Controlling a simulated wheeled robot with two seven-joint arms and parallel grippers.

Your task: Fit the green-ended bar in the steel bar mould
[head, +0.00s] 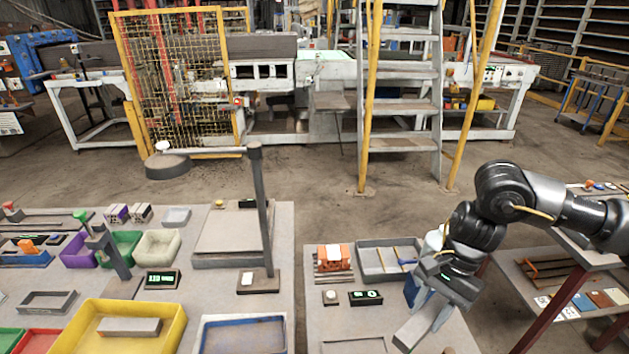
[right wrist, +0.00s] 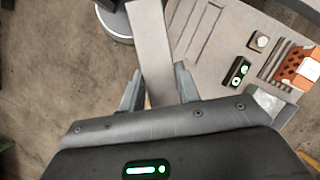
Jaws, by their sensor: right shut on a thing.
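My right gripper (head: 430,312) is shut on a plain grey bar (head: 411,332), held tilted above the right table's front right part. In the right wrist view the bar (right wrist: 150,42) stands out between the two fingers (right wrist: 158,88). No green end shows on it; the part inside the jaws is hidden. A shallow grey frame (head: 355,345) lies on the right table left of the bar, cut off by the picture's bottom edge. It may be the steel bar mould, but I cannot tell for sure. The bar is apart from it. My left gripper is not in view.
An orange perforated brick (head: 334,257), a grey tray (head: 388,260) and a small display (head: 366,298) stand on the right table. The left table holds a yellow tray (head: 172,315), coloured bins and a tall post (head: 262,210). A floor gap separates the tables.

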